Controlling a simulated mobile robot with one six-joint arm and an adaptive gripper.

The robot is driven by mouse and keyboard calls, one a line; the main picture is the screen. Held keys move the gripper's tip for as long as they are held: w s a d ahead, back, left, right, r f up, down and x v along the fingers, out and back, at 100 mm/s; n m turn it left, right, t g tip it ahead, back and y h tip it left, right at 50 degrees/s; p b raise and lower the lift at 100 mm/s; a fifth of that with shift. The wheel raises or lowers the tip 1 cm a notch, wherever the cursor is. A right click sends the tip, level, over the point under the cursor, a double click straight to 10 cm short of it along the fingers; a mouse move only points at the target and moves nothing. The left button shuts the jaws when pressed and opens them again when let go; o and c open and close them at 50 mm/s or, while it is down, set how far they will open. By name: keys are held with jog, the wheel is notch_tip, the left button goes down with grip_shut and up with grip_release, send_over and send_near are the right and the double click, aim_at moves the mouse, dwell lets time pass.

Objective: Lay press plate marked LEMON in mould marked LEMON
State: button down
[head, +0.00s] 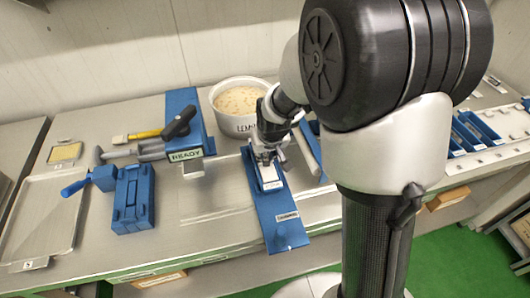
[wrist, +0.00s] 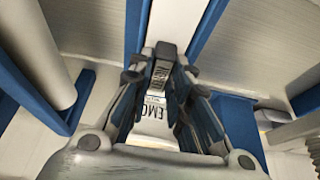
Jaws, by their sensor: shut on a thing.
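My gripper (head: 266,158) points down over the long blue board in the middle of the counter. It is shut on a pale piece, which I take to be the press plate (wrist: 157,128); its white face shows the letters "EMO" between the fingers in the wrist view. In the head view, a blue-edged piece with a white label (head: 273,186) lies right under the fingers on the board. Its lettering is too small to read. The fingers hide much of it, and I cannot tell whether plate and mould touch. No separate mould marked LEMON is readable.
The blue board (head: 281,235) reaches the counter's front edge. A white pot of nougat (head: 240,124) stands behind it. To the left are a blue stand marked READY (head: 186,105), a blue block (head: 133,200) and a metal tray (head: 45,215). Blue moulds (head: 480,125) lie far right.

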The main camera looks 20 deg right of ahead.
jog(key=c, duration=1.4)
grip_release()
jog(key=shift+o, duration=0.4)
jog(key=o, duration=0.3)
jog(key=shift+r, duration=0.1)
jog(key=shift+r+p, duration=2.95)
jog(key=shift+r, duration=1)
